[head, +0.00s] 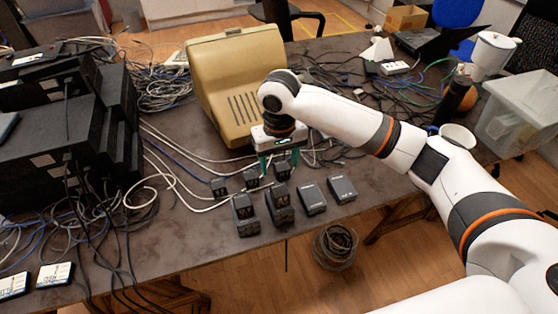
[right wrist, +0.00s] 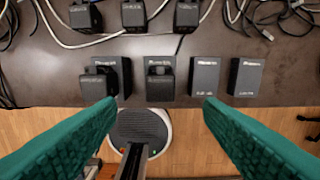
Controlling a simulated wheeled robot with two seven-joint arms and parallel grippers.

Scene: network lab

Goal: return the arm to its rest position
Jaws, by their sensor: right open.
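My right arm reaches in from the right in the head view. Its gripper (head: 277,160) points down above the table (head: 130,240), in front of the beige monitor casing. In the right wrist view the two green fingers of the right gripper (right wrist: 160,108) are wide apart with nothing between them. Below them are several small black adapters (right wrist: 205,76) lined up along the table's front edge. These adapters (head: 312,198) show in the head view just in front of the gripper. My left gripper is not in view.
Black stacked equipment (head: 60,150) stands at the left. The beige casing (head: 238,85) is behind the gripper. Loose cables (head: 165,90) lie over the table. A white cup (head: 458,137), a dark bottle (head: 455,98) and a clear bin (head: 515,115) are near the arm at the right.

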